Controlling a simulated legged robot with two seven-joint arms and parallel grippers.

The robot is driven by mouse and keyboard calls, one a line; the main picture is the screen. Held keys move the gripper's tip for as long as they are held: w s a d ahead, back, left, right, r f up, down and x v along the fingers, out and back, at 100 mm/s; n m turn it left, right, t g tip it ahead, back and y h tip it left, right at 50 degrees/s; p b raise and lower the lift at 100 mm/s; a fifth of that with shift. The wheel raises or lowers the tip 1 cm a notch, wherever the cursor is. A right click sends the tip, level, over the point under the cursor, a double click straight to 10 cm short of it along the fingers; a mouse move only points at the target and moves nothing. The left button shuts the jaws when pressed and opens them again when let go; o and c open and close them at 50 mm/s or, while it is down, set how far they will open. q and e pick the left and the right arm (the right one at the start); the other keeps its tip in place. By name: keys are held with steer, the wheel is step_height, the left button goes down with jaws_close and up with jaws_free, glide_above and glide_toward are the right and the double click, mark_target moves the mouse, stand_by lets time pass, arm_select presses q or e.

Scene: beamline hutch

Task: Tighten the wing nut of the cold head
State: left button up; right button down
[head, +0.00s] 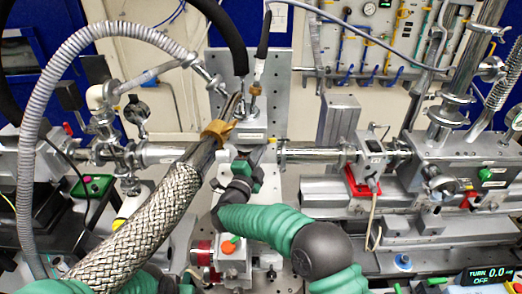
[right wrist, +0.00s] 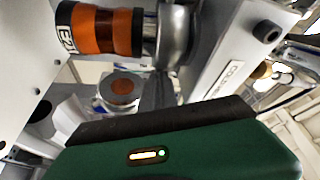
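The cold head shows in the head view as a grey labelled block (head: 251,135) on an upright plate, with hoses above it. My right gripper (head: 243,168) is just below the block in the head view. In the right wrist view its dark fingers (right wrist: 160,90) are close together and point at a metal clamp ring (right wrist: 175,35). I cannot make out the wing nut or whether the fingers grip anything. My left gripper is out of view; only green arm parts show at bottom left.
A thick braided hose (head: 150,220) crosses the left foreground. A ribbed grey hose (head: 52,105) arches at left. Steel beam pipes (head: 310,152) run to both sides. An orange-black cylinder (right wrist: 102,30) is close beside the clamp. A display (head: 489,278) reads "TURN 0.0" and "OFF".

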steer(key=shift+d+r, duration=0.15)
steer(key=shift+d, duration=0.15)
stand_by(0.9)
steer(key=shift+m+g+b, duration=0.65)
steer(key=shift+m+b, duration=1)
steer(key=shift+b, duration=0.3)
steer(key=shift+m+g+b, duration=0.65)
steer(key=shift+m+b, duration=1)
steer(key=shift+b, duration=0.3)
steer(key=c, duration=2.1)
jaws_free()
